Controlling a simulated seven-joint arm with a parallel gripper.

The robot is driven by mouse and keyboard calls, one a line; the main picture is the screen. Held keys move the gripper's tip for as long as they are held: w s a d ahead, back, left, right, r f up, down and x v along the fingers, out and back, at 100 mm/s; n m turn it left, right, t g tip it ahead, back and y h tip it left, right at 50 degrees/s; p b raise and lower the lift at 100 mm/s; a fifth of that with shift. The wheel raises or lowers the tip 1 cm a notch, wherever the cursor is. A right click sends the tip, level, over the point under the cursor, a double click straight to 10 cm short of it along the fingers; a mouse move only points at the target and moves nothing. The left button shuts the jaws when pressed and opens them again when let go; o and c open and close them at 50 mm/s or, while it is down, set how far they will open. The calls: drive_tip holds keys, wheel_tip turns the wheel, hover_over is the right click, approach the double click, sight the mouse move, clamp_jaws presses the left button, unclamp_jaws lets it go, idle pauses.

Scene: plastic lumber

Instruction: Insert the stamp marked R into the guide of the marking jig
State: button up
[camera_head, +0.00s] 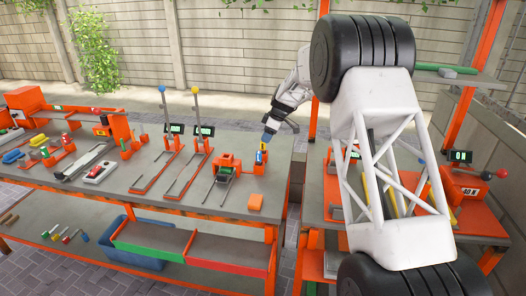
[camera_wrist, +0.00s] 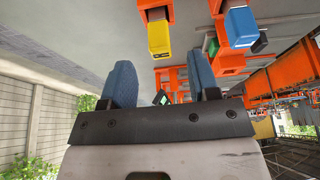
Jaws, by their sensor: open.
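My gripper (camera_head: 267,136) is at the end of the extended arm, over the right part of the long bench in the head view. In the wrist view its two blue fingers (camera_wrist: 162,72) are apart, with nothing held between them. A yellow-faced block (camera_wrist: 159,38) sits in an orange holder (camera_wrist: 153,8) beyond the fingers, apart from them. A blue block (camera_wrist: 241,24) sits in another orange holder to its right. An orange fixture with green parts (camera_head: 228,164), possibly the marking jig, stands left of my gripper.
Two levers with a blue knob (camera_head: 162,89) and a yellow knob (camera_head: 195,90) rise left of the gripper. A second bench with an orange device (camera_head: 467,188) is at right. Some grey bench top is bare.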

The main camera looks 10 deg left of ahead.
sight(263, 149)
drive_tip(key=shift+x, duration=2.6)
clamp_jaws()
drive_tip(key=shift+r, duration=0.1)
drive_tip(key=shift+r, duration=4.95)
drive_tip(key=s+a+r, duration=0.4)
drive_tip(key=s+a, duration=0.8)
drive_tip(key=a, duration=0.1)
